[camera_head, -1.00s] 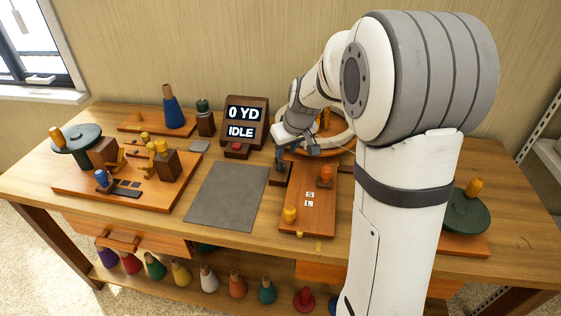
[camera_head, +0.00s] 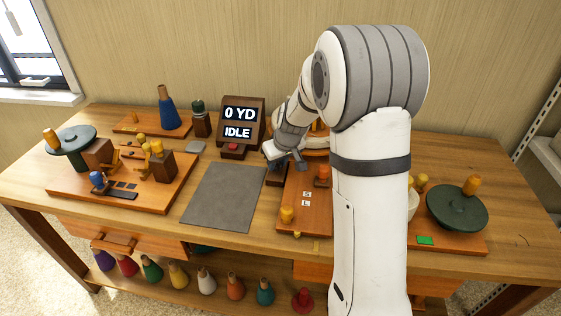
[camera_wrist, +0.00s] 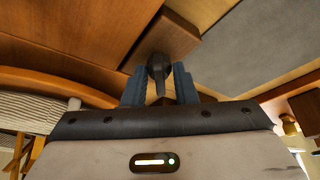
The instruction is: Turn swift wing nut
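A dark, rounded piece with a narrow stem, which looks like the wing nut (camera_wrist: 158,66), stands beside a dark brown wooden block (camera_wrist: 172,38) in the wrist view. My gripper (camera_wrist: 159,80) has its two blue-grey fingers apart, one on each side of this piece. Slim gaps show beside the stem, and I cannot tell whether the head touches a finger. In the head view my gripper (camera_head: 287,163) is low over the back end of an orange-brown board (camera_head: 304,212). The wing nut cannot be made out there.
A grey mat (camera_head: 222,197) lies clear to the left. A board with posts (camera_head: 120,190) is farther left; a green disc (camera_head: 457,208) is at right.

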